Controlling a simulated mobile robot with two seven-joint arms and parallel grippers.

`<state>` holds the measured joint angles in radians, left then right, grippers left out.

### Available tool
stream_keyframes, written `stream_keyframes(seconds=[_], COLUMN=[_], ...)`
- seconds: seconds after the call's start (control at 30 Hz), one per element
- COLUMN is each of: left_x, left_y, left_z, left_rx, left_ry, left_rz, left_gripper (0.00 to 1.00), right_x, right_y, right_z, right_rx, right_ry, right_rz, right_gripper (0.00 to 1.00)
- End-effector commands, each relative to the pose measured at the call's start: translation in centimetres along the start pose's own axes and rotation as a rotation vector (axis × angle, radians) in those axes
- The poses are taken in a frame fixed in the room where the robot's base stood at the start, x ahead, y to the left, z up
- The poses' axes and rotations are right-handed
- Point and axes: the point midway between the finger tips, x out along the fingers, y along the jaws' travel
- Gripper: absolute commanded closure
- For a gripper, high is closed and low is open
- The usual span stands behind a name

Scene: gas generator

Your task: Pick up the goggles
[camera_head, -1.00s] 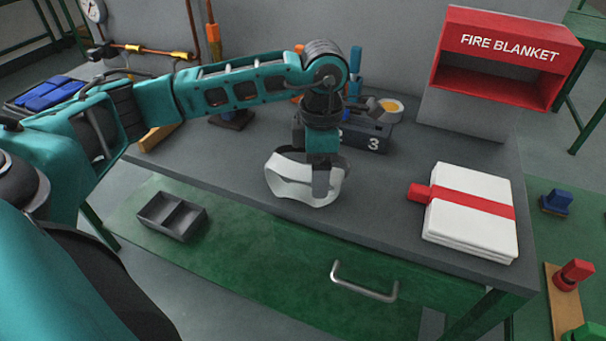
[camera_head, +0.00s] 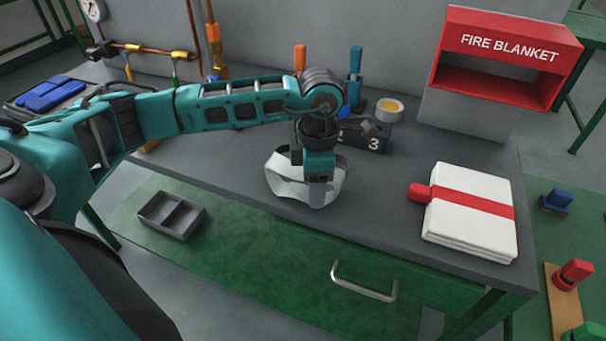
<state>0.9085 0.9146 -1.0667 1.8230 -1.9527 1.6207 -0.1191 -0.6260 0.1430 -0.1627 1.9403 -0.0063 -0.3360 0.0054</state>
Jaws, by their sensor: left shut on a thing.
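The goggles (camera_head: 287,190) are a white and clear wrap-around shape near the front edge of the grey bench. My left gripper (camera_head: 318,182) comes down over them from above and is shut on their near right part. The gripper hides part of the goggles. I cannot tell whether they touch the bench top or are slightly lifted. My right gripper does not show.
A folded white blanket with a red band (camera_head: 470,213) lies to the right. A red fire blanket box (camera_head: 500,80) is on the wall behind. A grey block marked 3 (camera_head: 375,143) stands behind the gripper.

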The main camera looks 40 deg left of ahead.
Motion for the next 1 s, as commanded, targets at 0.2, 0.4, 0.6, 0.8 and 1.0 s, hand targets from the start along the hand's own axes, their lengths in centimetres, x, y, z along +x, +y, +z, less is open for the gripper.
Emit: stream_keyframes(seconds=[0.2,0.4,0.6,0.8,1.0], left_x=[-0.1,-0.2,-1.6,-5.5,-11.2], left_y=[0.0,0.0,0.1,0.1,0.1], left_z=[0.0,0.0,0.1,0.1,0.1], left_rx=[0.000,0.000,0.000,0.001,0.001], left_ry=[-0.001,-0.001,-0.002,-0.005,-0.006], left_rz=[0.001,0.001,0.002,0.006,0.006], left_gripper=[0.81,0.81,0.81,0.81,0.81], right_x=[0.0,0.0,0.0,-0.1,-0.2], right_y=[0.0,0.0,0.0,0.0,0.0], right_z=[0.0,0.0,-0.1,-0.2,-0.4], right_rx=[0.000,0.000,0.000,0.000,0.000], right_ry=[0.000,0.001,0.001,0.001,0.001], right_rz=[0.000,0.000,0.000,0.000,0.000], right_gripper=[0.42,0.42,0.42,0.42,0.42])
